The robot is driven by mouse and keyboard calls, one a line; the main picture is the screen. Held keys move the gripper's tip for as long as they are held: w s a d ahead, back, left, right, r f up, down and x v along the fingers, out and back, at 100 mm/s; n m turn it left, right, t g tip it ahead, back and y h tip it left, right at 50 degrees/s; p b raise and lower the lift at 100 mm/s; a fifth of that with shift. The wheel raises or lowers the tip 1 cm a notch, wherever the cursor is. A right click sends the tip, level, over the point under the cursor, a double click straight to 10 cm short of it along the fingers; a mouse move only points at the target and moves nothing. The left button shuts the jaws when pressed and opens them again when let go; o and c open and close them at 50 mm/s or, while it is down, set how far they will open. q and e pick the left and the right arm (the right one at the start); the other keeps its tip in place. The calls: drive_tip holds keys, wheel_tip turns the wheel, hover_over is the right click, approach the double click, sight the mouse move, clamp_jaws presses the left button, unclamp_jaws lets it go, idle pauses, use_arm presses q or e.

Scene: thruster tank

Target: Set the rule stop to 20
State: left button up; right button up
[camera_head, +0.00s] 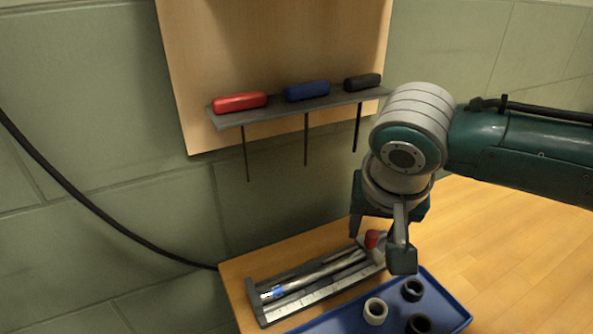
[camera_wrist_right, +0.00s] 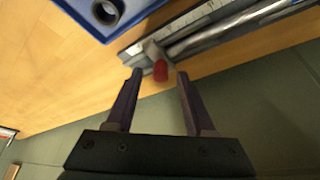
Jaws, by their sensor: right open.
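The rule (camera_head: 305,297) is a pale graduated strip in a grey metal fixture (camera_head: 262,313) on the wooden table; its numbers are too small to read. A grey block with a red knob (camera_head: 372,239), apparently the rule stop, is at the fixture's right end. My right gripper (camera_head: 379,245) is open over that end, its fingers pointing down. In the right wrist view the red knob (camera_wrist_right: 160,70) shows between the two open fingertips (camera_wrist_right: 160,75), with no clear contact. A silver rod (camera_head: 325,268) lies along the fixture. My left gripper is not seen.
A blue tray (camera_head: 452,313) with several dark and pale rings stands in front of the fixture. A wall shelf (camera_head: 230,118) holds red, blue and black handled tools, shafts hanging down. A black cable runs along the left wall. The table's right side is clear.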

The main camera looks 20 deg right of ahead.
clamp_jaws()
idle(0.3)
idle(1.1)
